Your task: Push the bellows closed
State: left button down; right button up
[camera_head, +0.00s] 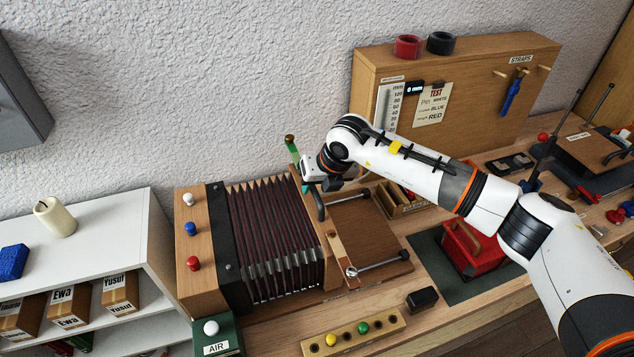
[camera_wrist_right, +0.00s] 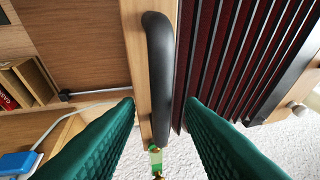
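The bellows (camera_head: 270,235) stand on the bench in the head view with their dark red pleats spread apart. A wooden end block (camera_head: 203,245) is on their left and a wooden end board (camera_head: 318,240) on their right. A black curved handle (camera_wrist_right: 160,70) is fixed on the right end board. My right gripper (camera_head: 314,187) is at this handle. In the right wrist view its two green fingers (camera_wrist_right: 160,103) are spread, one on each side of the handle, with gaps visible. My left gripper is in neither view.
A wooden board with metal rods (camera_head: 365,232) lies right of the bellows. A red box (camera_head: 470,250) stands on a green mat. A block with colored pegs (camera_head: 352,333) and a small black block (camera_head: 422,299) are in front. A white shelf (camera_head: 110,215) is at left.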

grip_shut()
jog(key=s+a+b, duration=0.3)
jog(key=a+b, duration=0.4)
jog(key=a, duration=0.4)
jog(key=shift+s, duration=0.4)
jog(key=shift+a, duration=0.1)
